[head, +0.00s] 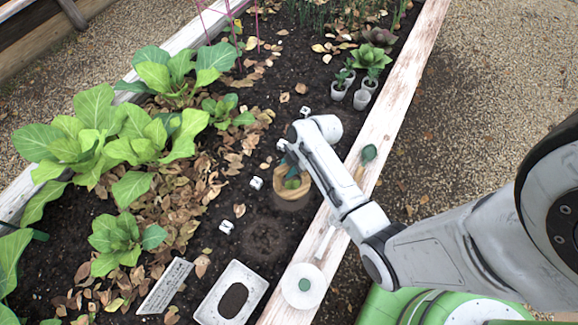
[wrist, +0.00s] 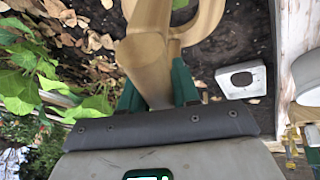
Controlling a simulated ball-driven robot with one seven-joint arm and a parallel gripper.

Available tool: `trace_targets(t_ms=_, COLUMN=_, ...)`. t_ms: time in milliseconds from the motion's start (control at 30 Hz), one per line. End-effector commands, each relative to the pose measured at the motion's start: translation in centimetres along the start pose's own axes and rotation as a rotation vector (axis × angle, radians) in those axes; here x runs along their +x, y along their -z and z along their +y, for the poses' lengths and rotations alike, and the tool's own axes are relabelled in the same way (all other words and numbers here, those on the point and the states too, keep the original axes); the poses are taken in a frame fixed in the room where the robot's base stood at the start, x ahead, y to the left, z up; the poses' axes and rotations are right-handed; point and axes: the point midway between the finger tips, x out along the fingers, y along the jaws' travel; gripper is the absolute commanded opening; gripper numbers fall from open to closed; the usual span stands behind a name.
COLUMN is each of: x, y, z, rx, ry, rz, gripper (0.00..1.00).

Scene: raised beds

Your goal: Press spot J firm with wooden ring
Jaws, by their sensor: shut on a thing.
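The wooden ring (head: 279,196) is in the middle of the head view, over the bed's dark soil, with some green showing inside it. In the wrist view its pale wooden handle (wrist: 150,70) runs up between my green fingers to the curved ring. My gripper (wrist: 157,88) is shut on this handle. My wrist and arm partly cover the ring in the head view. A round dark hollow (head: 268,238) lies in the soil just below the ring in the picture. Small white marker cubes (head: 256,183) (head: 226,227) stand along the soil; I cannot read their letters, so I cannot tell which spot is J.
Leafy plants (head: 110,140) and dry leaves fill the left of the bed. A white rectangular tray (head: 257,286) lies at the near end, by a sign (head: 165,287). The wooden bed edge (head: 405,85) carries a green-headed tool (head: 368,154) and a white disc (head: 316,288). Small pots (head: 362,99) stand farther back.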

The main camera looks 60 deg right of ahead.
Motion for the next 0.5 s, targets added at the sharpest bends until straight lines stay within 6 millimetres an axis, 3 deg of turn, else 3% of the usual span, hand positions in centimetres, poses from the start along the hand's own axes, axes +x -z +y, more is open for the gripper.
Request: trace_targets(t_ms=500, x=-3.8, y=1.6, z=0.9, rx=0.0, ry=-0.001, rz=0.0, gripper=0.0)
